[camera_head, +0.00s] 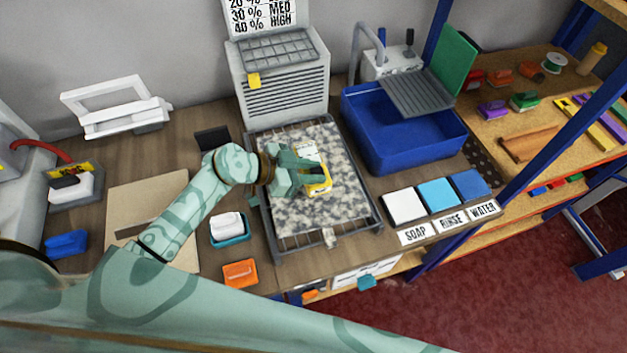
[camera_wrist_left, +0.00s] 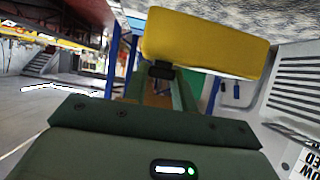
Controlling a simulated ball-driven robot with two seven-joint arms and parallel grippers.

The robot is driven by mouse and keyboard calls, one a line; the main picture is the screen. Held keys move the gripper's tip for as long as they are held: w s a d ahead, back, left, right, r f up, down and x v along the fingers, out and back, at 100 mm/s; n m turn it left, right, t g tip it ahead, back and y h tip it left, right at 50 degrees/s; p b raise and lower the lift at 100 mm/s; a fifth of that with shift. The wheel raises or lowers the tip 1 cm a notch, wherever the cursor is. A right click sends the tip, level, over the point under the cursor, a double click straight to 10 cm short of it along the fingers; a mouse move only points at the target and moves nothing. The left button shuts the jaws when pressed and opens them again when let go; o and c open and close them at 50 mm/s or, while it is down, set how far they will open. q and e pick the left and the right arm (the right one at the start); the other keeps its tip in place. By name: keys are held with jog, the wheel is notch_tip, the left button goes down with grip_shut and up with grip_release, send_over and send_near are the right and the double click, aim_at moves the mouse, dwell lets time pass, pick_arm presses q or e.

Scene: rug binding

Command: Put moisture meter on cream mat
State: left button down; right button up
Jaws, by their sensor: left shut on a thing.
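The moisture meter (camera_head: 319,180) is yellow with a pale face. It is over the speckled rug (camera_head: 345,205) on the wire rack. My left gripper (camera_head: 306,174) is shut on the meter, and partly hides it in the head view. In the left wrist view the yellow meter (camera_wrist_left: 205,45) fills the space in front of the fingers. I cannot tell whether it touches the rug. The cream mat (camera_head: 130,205) lies flat on the table to the left, partly covered by my left arm. My right gripper is not in view.
A white soap-like block in a teal dish (camera_head: 229,229) and an orange tray (camera_head: 240,273) stand between mat and rack. A blue item (camera_head: 66,243) lies left of the mat. A grey heater-like box (camera_head: 283,85) and a blue basin (camera_head: 400,140) stand behind and right.

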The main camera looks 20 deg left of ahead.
pick_arm(q)
jog(key=shift+w+a+f, duration=0.15)
jog(key=shift+w+f, duration=0.25)
jog(key=shift+f, duration=0.2)
jog(key=f+b, duration=0.1)
jog(key=f, duration=0.2)
jog(key=shift+w+f+b, duration=0.2)
jog(key=shift+b, duration=0.15)
jog(key=c, duration=1.1)
grip_release()
jog(key=p+v, duration=0.2)
jog(key=v, duration=1)
jog(key=shift+s, duration=0.1)
